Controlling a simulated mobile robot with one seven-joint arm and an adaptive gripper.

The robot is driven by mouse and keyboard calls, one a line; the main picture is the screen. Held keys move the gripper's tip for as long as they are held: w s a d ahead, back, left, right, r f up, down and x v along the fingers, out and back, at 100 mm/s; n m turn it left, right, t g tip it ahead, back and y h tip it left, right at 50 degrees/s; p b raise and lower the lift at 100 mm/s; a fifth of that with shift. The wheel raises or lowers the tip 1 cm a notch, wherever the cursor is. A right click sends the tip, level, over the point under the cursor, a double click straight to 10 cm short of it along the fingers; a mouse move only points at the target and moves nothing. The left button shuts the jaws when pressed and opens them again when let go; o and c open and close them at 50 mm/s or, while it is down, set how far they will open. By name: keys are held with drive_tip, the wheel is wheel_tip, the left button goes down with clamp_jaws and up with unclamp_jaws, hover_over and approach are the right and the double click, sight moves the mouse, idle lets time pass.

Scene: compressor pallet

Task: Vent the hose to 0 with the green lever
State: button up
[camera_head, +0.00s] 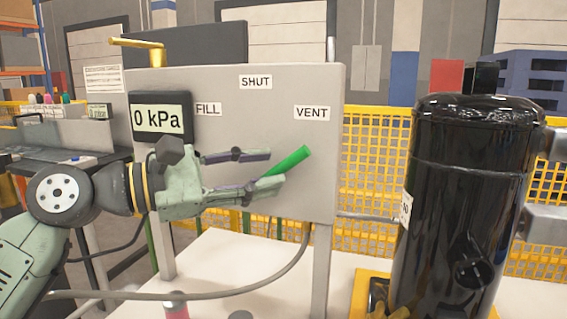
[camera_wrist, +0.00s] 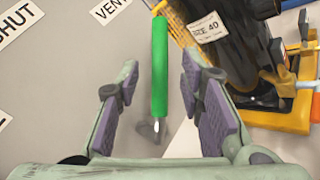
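The green lever (camera_head: 289,160) is on the grey panel (camera_head: 240,85) and tilts up to the right, toward the VENT label (camera_head: 312,113). The display (camera_head: 158,119) at the panel's left reads 0 kPa. My gripper (camera_head: 277,169) is open in front of the panel, its fingers at the lever's lower left part. In the wrist view the lever (camera_wrist: 159,70) stands between the two spread fingers (camera_wrist: 160,100), with a gap on each side. The lever's pivot is partly hidden by my lower finger in the head view.
A black cylinder tank (camera_head: 455,200) stands to the right on a yellow base (camera_head: 372,290). A grey hose (camera_head: 240,287) curves below the panel. A yellow handle (camera_head: 138,43) sticks out at the upper left. Yellow mesh fencing (camera_head: 375,150) is behind.

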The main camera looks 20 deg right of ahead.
sight(276, 169)
drive_tip(key=shift+w+d, duration=0.2)
drive_tip(key=shift+d, duration=0.85)
drive_tip(key=shift+w+d, duration=0.15)
drive_tip(key=shift+d, duration=0.85)
drive_tip(key=shift+c, duration=0.4)
clamp_jaws()
